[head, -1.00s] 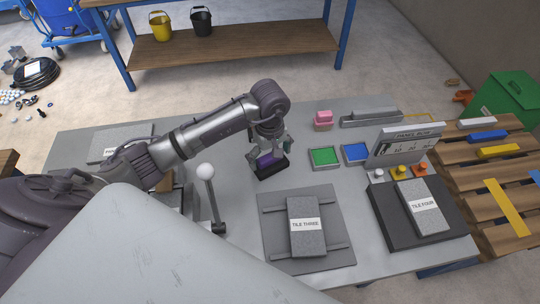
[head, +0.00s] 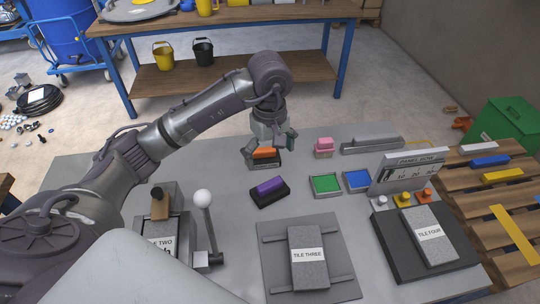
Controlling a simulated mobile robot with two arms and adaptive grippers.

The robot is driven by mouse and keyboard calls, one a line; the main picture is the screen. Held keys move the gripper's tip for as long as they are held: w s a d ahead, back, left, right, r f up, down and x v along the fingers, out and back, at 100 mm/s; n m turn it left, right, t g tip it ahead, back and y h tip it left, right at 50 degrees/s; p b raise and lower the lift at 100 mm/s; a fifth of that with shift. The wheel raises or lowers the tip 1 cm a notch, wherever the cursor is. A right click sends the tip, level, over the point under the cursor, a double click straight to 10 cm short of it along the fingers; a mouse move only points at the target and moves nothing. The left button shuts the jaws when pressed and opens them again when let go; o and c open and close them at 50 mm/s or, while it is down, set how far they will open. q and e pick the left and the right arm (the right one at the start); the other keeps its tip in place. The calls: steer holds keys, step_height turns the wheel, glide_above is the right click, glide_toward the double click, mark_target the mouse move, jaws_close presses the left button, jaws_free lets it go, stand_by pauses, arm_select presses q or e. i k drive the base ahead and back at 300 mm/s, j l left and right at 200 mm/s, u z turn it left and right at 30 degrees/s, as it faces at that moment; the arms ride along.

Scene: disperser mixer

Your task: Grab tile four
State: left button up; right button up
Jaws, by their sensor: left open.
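Tile four (head: 424,224) is a grey speckled slab with a white label reading TILE FOUR. It lies on a dark plate (head: 384,222) at the right of the grey table. My left gripper (head: 267,152) is open at the back middle of the table, around or just above an orange block in a dark holder (head: 264,163); I cannot tell if it touches. It is well to the left of tile four and apart from it. My right gripper is not in view.
Tile three (head: 307,270) lies on a railed plate at front centre. Tile two (head: 160,249) is partly hidden by my arm. A purple block (head: 270,185), green tray (head: 326,184), blue tray (head: 357,180), lever (head: 204,215) and gauge panel (head: 407,174) stand between.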

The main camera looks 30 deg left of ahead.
mark_target(436, 249)
steer(key=k+l, duration=0.5)
steer(key=k, duration=0.2)
steer(key=k+l, duration=0.5)
steer(key=k, duration=0.15)
